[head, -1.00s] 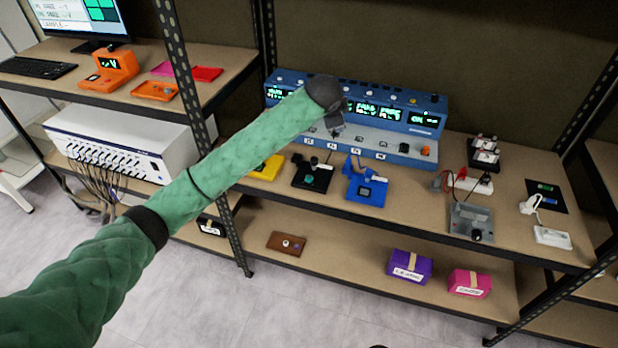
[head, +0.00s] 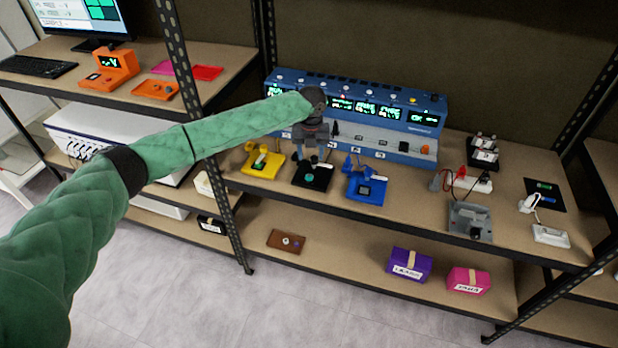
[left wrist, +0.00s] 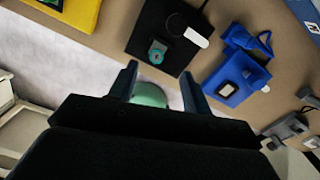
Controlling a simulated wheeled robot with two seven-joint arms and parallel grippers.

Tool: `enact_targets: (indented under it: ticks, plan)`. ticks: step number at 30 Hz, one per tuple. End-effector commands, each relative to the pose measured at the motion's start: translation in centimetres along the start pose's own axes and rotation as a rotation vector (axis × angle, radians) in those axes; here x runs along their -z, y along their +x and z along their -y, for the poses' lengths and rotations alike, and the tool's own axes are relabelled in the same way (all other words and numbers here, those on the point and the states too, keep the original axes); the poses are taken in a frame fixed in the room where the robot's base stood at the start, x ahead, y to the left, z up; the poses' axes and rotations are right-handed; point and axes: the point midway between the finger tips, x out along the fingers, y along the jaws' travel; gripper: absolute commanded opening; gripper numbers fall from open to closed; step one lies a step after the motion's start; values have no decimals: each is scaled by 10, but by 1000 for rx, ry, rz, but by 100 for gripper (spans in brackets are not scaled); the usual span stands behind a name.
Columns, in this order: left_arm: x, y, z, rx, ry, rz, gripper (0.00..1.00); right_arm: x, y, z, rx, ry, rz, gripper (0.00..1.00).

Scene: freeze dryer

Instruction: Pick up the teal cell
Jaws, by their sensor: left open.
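The teal cell (head: 308,178) is a small round disc in the black holder (head: 322,181) on the middle shelf. It also shows in the left wrist view (left wrist: 158,52), on the black holder (left wrist: 148,27) at the top. My left gripper (head: 311,153) is open, pointing down, just behind and above the black holder in the head view. In the left wrist view its two fingers (left wrist: 158,83) stand apart, with the cell beyond them. A pale green rounded thing shows between the fingers; I cannot tell what it is. My right gripper is not in view.
A yellow holder (head: 260,165) and a blue holder (head: 366,188) flank the black one. A blue instrument (head: 400,110) with lit screens stands close behind. A rack post (head: 195,105) stands beside my left arm. The shelf front is clear.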

Motion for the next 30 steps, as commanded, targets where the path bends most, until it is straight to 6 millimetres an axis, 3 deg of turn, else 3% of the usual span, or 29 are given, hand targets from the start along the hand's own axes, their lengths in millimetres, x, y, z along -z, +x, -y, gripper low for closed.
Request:
enact_targets:
  ticks: [3, 9, 23, 30]
  plan:
    - [3, 2, -1, 4, 158, -24, 49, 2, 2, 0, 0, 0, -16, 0]
    - [5, 3, -1, 10, 301, -36, 49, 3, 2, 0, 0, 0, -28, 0]
    - [7, 30, -1, 11, 316, -36, 49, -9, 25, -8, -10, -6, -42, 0]
    - [10, 46, -3, 10, 316, -37, 49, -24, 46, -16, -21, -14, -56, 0]
